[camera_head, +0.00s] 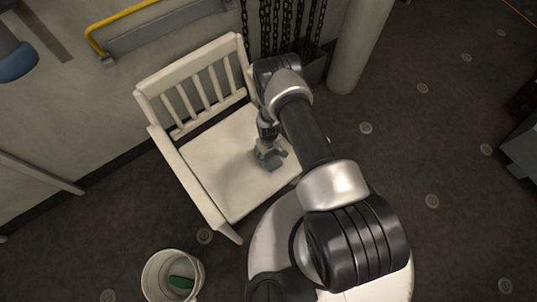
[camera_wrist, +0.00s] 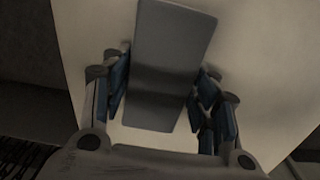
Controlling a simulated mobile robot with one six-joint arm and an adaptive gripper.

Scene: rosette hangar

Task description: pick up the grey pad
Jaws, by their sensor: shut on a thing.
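The grey pad (camera_wrist: 170,50) is a flat rounded rectangle that lies lengthwise between the fingers in the wrist view. My gripper (camera_wrist: 160,88) is shut on it, with the blue-faced fingers at its left and right long edges. In the head view my gripper (camera_head: 269,155) points down over the seat of the white chair (camera_head: 212,165), near its right side. The pad is hard to tell from the grey fingers there. I cannot tell whether the pad touches the seat or is held just above it.
The chair's slatted back and armrest stand left of my arm. A white bucket (camera_head: 150,272) with a green thing (camera_head: 181,282) in it stands at the front left. Chains (camera_head: 290,25) and a pale post (camera_head: 358,45) are behind. The floor to the right is mostly clear.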

